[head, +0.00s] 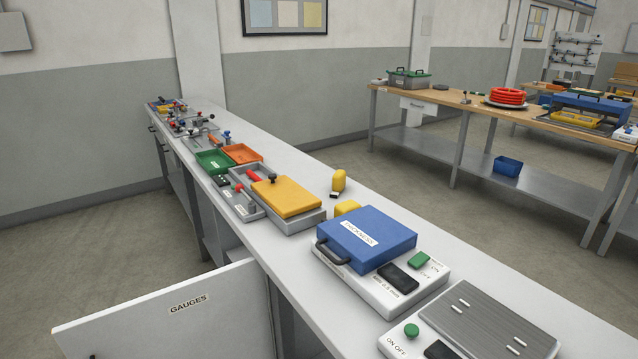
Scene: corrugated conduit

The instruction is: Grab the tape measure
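A small yellow rounded object (339,181) stands upright near the far edge of the long light-grey bench, with a small dark and white piece at its base. It looks like it could be the tape measure, but it is too small to be sure. A second yellow object (347,207) sits just nearer, partly hidden behind the blue case; I cannot tell what it is. My gripper is not in view.
A blue case (366,239) lies on a white device (421,284). A yellow-topped grey tray (286,197), green tray (214,161) and orange tray (243,153) stand farther left. A GAUGES door (170,312) hangs open in front. A wooden-topped bench (440,97) stands behind.

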